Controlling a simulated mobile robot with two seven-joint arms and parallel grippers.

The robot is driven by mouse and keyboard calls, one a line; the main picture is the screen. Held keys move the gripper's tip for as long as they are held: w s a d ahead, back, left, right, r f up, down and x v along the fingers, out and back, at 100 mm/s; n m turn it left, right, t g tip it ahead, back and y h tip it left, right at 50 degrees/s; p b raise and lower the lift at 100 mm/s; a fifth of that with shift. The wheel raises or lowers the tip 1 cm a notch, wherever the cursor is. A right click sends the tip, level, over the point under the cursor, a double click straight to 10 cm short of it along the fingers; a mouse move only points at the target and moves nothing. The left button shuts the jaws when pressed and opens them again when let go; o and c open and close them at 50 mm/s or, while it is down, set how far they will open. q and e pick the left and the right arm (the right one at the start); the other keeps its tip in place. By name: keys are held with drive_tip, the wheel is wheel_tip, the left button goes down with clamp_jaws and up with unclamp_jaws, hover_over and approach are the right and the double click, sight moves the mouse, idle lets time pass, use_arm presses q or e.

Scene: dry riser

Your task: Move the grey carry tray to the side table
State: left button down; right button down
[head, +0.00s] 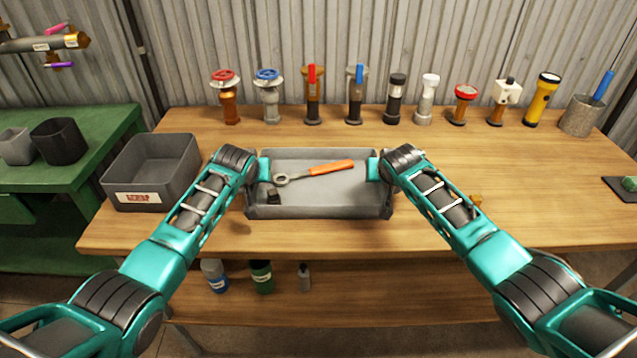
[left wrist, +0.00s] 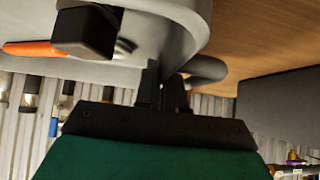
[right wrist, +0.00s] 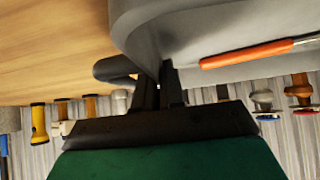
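The grey carry tray (head: 330,205) is at the middle of the wooden bench, level, on or just above its top; I cannot tell which. It holds a wrench with an orange handle (head: 330,167) and a small black block (head: 273,196). My left gripper (head: 262,170) is at the tray's left end, its fingers (left wrist: 168,88) closed on the handle there. My right gripper (head: 374,170) is at the right end, its fingers (right wrist: 159,88) closed on that handle. A green side table (head: 98,153) stands to the left of the bench.
A dark grey bin (head: 155,175) with a label stands on the bench left of the tray. Valves, fittings and torches line the bench's back. Bottles (head: 262,276) are on the shelf below. Bench right of the tray is mostly clear.

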use_arm(q)
drive_tip(key=shift+r, duration=0.1)
use_arm(e)
drive_tip(key=shift+r, duration=0.1)
idle(0.5)
